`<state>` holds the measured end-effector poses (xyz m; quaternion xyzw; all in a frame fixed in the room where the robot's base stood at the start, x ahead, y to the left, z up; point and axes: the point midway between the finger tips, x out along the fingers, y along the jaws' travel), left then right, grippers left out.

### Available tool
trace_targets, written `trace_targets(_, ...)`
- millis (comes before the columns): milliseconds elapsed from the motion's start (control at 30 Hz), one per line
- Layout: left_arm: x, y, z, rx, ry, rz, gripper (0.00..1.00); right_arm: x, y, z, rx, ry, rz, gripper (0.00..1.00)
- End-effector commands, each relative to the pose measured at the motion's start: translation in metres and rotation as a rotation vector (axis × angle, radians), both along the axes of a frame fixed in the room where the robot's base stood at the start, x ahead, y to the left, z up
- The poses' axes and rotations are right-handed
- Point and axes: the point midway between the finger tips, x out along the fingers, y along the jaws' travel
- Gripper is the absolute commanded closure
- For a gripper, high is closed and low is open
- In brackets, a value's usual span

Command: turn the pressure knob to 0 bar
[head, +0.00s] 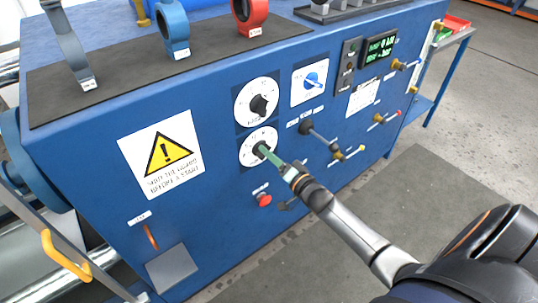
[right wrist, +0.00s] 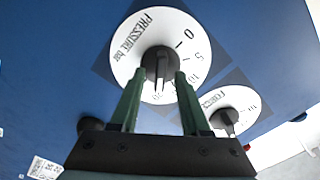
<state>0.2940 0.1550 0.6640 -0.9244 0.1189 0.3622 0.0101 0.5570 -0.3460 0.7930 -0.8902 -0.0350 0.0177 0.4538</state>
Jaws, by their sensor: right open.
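The pressure dial (right wrist: 127,50) is a white disc with numbers on the blue panel, and in the head view it is the lower dial (head: 247,150). Its black knob (right wrist: 160,60) stands at the middle. The knob's white mark points down in the right wrist view, towards about 20; the 0 is at the upper right. My right gripper (right wrist: 159,80) is open, its green fingertips one on each side of the knob and close to it. In the head view this gripper (head: 267,152) hides most of the knob. Whether the fingers touch it I cannot tell. My left gripper is out of view.
A second dial (head: 244,108) with a black knob sits just above. A blue selector switch (head: 312,80), a red button (head: 264,200) and several levers (head: 318,132) surround the dials. A warning sign (head: 160,155) is at left. Grey floor (head: 400,230) lies in front.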

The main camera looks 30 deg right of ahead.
Motion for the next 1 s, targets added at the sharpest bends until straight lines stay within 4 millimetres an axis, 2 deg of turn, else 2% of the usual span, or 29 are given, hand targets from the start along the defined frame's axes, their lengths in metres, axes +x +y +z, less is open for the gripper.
trace_targets(367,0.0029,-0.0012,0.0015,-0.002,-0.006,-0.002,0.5,0.0058,0.0007,0.0,0.0,0.0,0.0,0.54)
trace_targets(767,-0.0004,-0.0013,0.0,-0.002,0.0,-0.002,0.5,0.0055,0.0006,0.0001,0.0,0.0,0.0,0.98)
trace_targets(800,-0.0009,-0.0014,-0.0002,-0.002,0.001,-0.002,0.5,0.0055,0.0006,0.0001,0.0,0.0,0.0,1.0)
trace_targets(1000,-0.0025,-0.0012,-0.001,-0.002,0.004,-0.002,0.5,0.0054,0.0006,0.0001,0.0,0.0,0.0,1.0)
